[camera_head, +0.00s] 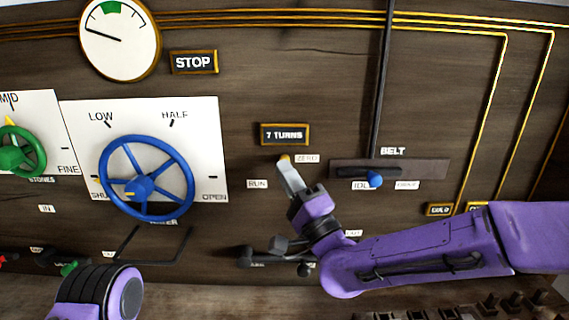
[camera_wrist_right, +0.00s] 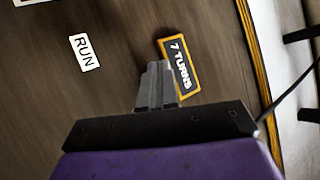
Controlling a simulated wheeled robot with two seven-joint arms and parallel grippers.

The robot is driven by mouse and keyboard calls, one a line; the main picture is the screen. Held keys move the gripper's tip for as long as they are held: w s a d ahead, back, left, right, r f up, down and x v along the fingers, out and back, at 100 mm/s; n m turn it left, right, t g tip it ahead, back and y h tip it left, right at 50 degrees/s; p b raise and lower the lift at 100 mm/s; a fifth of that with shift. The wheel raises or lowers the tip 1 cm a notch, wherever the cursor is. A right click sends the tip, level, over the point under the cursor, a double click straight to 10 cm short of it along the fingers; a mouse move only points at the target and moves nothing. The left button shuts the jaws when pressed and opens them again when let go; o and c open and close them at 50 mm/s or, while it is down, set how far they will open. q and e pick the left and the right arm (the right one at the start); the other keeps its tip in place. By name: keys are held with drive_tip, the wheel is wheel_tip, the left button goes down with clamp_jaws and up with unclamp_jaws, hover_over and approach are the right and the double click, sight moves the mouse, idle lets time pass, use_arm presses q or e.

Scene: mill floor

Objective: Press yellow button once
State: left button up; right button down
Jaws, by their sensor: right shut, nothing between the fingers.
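A small yellow piece, likely the yellow button (camera_head: 285,157), shows on the wooden panel just below the "7 TURNS" plate (camera_head: 284,134), left of the "ZERO" label. My right gripper (camera_head: 287,165) is shut and empty, its fingertips right at the button and covering most of it. I cannot tell whether they touch it. In the right wrist view the shut fingers (camera_wrist_right: 158,68) point at the panel beside the "7 TURNS" plate (camera_wrist_right: 180,67), and the button is hidden there. My left gripper is not in view; only part of my left arm shows at the lower left.
A blue handwheel (camera_head: 147,178) is left of my right gripper, with a green wheel (camera_head: 22,150) farther left. A blue-knobbed belt lever (camera_head: 375,179) stands to the right. A black lever (camera_head: 262,257) is below. A gauge (camera_head: 120,40) is at the upper left.

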drive_tip(key=shift+w, duration=0.45)
idle(0.6)
drive_tip(key=shift+s, duration=0.1)
drive_tip(key=shift+s+b, duration=0.35)
drive_tip(key=shift+s, duration=0.45)
drive_tip(key=shift+s+b, duration=0.75)
drive_tip(key=shift+s, duration=1.75)
